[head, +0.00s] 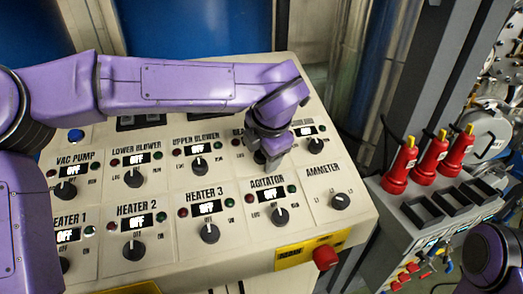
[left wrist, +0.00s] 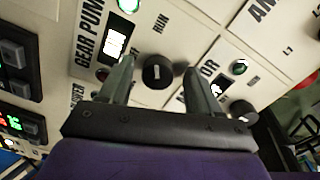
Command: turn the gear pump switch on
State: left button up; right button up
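The gear pump switch (left wrist: 158,72) is a round black knob on the cream panel, below its label and a glowing display (left wrist: 115,42) too blurred to read. In the head view my left gripper (head: 270,157) reaches down over this spot, above the AGITATOR knob (head: 280,216), and largely hides the switch. In the left wrist view the left gripper (left wrist: 157,68) is open, one finger on each side of the knob. I cannot tell whether the fingers touch it. A green lamp (left wrist: 128,5) shows beside the display. My right gripper is not in view.
Red-handled devices (head: 434,155) stand on a grey cabinet to the right.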

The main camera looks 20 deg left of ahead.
pick_arm(q)
jog(key=shift+w, duration=0.2)
jog(key=b+v, duration=0.2)
jog(key=v, duration=0.8)
jog(key=shift+s+r, duration=0.15)
jog(key=shift+r, duration=0.1)
